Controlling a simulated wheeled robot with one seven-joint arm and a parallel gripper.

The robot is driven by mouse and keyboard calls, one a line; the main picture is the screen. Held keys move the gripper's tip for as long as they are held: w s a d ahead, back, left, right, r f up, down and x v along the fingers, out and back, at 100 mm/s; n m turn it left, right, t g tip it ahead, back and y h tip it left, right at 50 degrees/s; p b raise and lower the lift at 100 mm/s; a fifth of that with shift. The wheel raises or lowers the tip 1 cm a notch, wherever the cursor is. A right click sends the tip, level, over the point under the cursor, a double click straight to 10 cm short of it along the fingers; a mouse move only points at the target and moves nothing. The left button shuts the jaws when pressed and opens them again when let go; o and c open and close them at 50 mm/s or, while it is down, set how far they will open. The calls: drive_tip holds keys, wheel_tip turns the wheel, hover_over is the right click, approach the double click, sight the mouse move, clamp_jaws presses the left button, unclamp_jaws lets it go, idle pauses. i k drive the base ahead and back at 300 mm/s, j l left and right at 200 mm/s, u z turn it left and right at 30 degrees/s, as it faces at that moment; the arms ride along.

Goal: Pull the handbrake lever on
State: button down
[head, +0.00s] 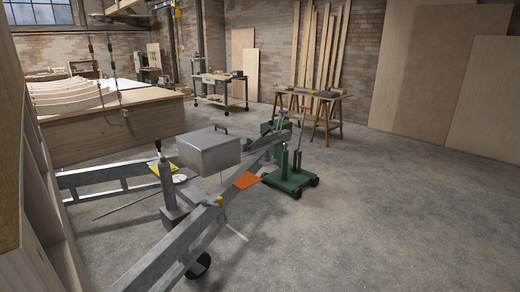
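A grey metal trailer drawbar (172,257) runs in an A shape from the lower left toward the middle of the head view, with its coupling end (283,137) farthest away. A thin upright rod (302,124) with a reddish top stands near that coupling end. It may be the handbrake lever, but it is small and I cannot tell for sure, nor which way it is set. A black-topped upright (158,147) stands near the grey post left of the metal box. My gripper is not in view.
A grey metal box (208,158) sits on the drawbar. A green wheeled stand (290,180) is by the coupling. Wooden trailer framing (50,225) edges the left. A trestle table (325,97) and leaning boards stand behind. The concrete floor (400,210) at right is clear.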

sight(260, 138)
drive_tip(key=i+z, duration=0.1)
drive_tip(key=i, duration=3.2)
drive_tip(key=i+l+u, duration=0.15)
drive_tip(key=i, duration=1)
drive_tip(key=i+l+u, duration=0.15)
drive_tip(key=i, duration=0.45)
